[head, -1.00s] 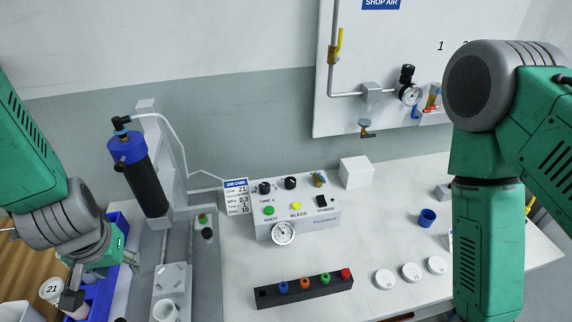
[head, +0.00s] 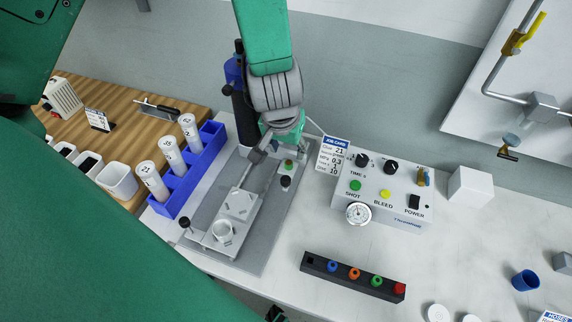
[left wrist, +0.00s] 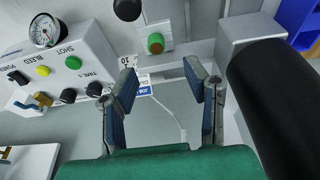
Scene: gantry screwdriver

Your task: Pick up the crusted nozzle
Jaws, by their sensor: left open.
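Coloured nozzles, such as the orange one (head: 354,273), stand in a black rack (head: 318,266). I cannot tell for sure which piece is the crusted nozzle. My right gripper is not clearly visible.
A black cylinder (left wrist: 285,95) stands close to the left gripper. The control box (head: 395,205) is to the right. A blue rack (head: 213,150) with white tubes is to the left. White table is open between the control box and the black rack.

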